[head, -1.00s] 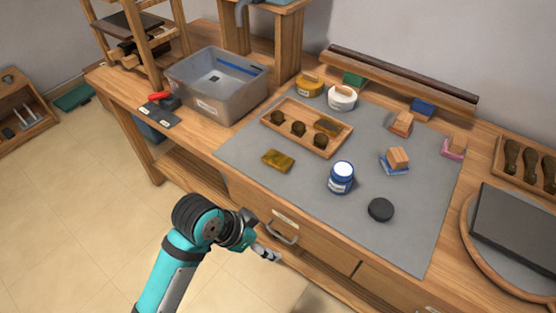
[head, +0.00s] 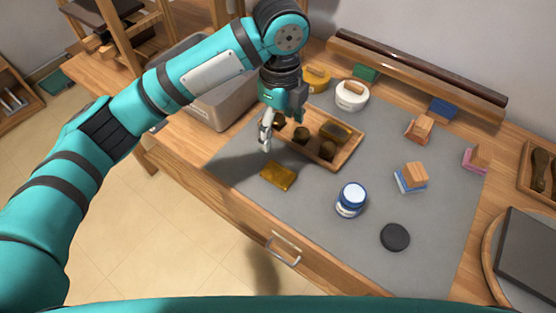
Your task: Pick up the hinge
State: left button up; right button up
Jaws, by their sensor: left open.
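A flat brass-coloured hinge (head: 278,175) lies on the grey mat (head: 320,215), in front of the wooden tray (head: 351,160). My left gripper (head: 265,145) points down just above and behind the hinge, at the tray's left end. It is open and holds nothing; its narrow fingers show mostly from the side. It looks apart from the hinge, with a shadow on the mat to its left. My right gripper is out of view.
A blue-and-white jar (head: 351,200) and black disc (head: 395,237) stand to the right. My left arm partly hides the grey bin (head: 222,108). The mat's front is clear.

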pick_arm(q)
notch_tip(320, 180, down, 3)
jog(key=s, duration=0.2)
send_over(278, 173)
jog(key=f, duration=0.7)
jog(key=shift+d+p, duration=0.25)
jog(key=shift+p, duration=0.05)
jog(key=shift+s+f, duration=0.2)
jog(key=shift+f, duration=0.05)
jog(key=f, duration=0.5)
jog(key=shift+w+a+p, duration=0.2)
jog(key=shift+p, duration=0.2)
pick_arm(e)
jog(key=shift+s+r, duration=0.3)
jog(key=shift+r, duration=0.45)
pick_arm(q)
jog(key=shift+c, duration=0.4)
jog(key=c, duration=1.3)
jog(key=shift+c, duration=0.2)
